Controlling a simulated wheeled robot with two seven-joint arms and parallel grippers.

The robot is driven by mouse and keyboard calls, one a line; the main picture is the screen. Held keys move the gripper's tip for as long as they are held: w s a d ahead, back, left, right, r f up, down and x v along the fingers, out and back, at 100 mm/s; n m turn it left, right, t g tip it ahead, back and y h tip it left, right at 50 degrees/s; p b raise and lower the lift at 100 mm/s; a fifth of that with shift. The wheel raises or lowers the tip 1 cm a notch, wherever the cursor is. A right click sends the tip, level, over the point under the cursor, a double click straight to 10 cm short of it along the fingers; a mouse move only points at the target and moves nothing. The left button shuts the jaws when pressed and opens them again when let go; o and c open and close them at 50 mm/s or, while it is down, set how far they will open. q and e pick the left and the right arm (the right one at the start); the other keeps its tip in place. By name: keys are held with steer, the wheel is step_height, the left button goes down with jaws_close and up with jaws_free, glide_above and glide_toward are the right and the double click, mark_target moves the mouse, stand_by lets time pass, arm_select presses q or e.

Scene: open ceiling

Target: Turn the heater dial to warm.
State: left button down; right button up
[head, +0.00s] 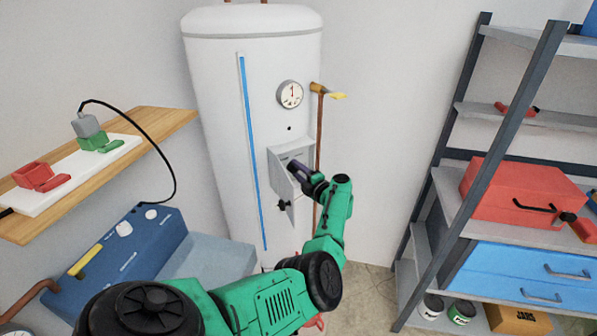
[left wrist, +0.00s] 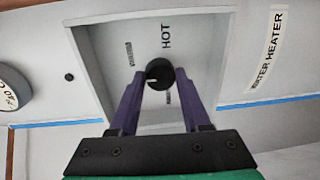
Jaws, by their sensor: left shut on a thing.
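The white water heater (head: 215,110) stands upright against the wall. Its open control box (head: 290,152) shows in the head view, and the heater dial there is hidden by my gripper. In the left wrist view, the black round dial (left wrist: 159,73) sits on the panel with a white pointer mark on its lower left. The word HOT (left wrist: 166,36) is printed beside it; other small labels are too small to read. My left gripper (head: 297,168) reaches into the box. Its purple fingers (left wrist: 155,88) are shut on the dial from two sides. My right gripper is not seen.
A round gauge (head: 290,94) and a yellow-handled valve (head: 328,91) are above and to the right. A wooden shelf (head: 170,119) is at left, and a metal rack (head: 463,120) with a red toolbox (head: 515,190) at right.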

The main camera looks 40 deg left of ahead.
arm_select(q)
steer(key=m, duration=0.3)
steer(key=shift+a, duration=0.1)
steer(key=shift+m+y+b, duration=0.3)
steer(key=shift+m, duration=1.5)
steer(key=shift+r, duration=0.1)
steer(key=shift+c, duration=1.8)
jaws_free()
steer(key=shift+a, duration=0.15)
